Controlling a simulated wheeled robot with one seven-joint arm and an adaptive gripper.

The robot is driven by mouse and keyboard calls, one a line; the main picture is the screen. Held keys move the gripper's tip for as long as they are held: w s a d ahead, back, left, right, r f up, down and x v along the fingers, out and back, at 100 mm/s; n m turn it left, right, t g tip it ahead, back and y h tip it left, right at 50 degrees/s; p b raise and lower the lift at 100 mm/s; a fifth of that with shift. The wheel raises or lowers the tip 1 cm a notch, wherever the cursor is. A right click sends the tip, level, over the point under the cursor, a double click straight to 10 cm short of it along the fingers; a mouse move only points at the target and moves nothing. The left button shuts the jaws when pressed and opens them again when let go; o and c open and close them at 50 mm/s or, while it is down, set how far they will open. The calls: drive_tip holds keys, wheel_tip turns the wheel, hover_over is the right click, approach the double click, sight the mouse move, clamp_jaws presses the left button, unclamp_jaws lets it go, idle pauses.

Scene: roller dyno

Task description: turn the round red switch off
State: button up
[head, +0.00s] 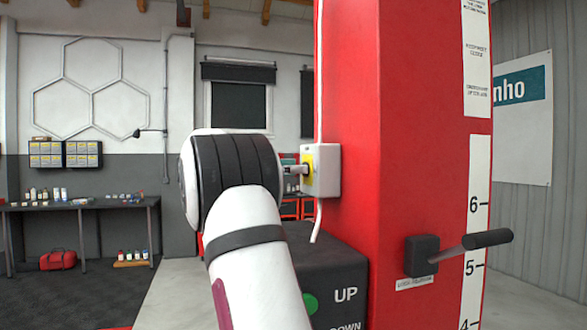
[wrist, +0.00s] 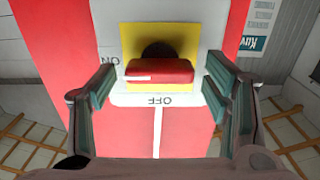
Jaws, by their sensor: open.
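The red switch (wrist: 160,71) shows in the wrist view as a bar-shaped knob on a yellow plate (wrist: 187,42). The knob lies level across the picture, with a pale mark on its left half, toward the ON label (wrist: 110,60). The upside-down OFF label (wrist: 158,101) is below it. The plate is on a pale switch box (head: 322,172) on the red column. My gripper (wrist: 162,77) is open, its fingers on the left and right of the knob, with no clear contact. In the head view my arm hides the knob and most of the gripper.
The red column (head: 405,100) fills the right. A black lever (head: 487,239) sticks out from it. A dark control box (head: 325,270) marked UP and DOWN stands below the switch. A cable runs vertically by the switch box. A workbench (head: 80,203) is far left.

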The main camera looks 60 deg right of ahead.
drive_tip(key=shift+c, duration=0.2)
drive_tip(key=c, duration=1.1)
drive_tip(key=shift+f+b, duration=0.1)
drive_tip(key=shift+b, duration=0.45)
drive_tip(key=shift+w+d+n+p, duration=0.1)
drive_tip(key=shift+n+p, duration=0.2)
drive_tip(key=shift+n, duration=4.15)
drive_tip(key=shift+w+n+p, duration=0.1)
drive_tip(key=shift+n+p, duration=0.15)
drive_tip(key=shift+n, duration=4.2)
drive_tip(key=shift+f, duration=0.1)
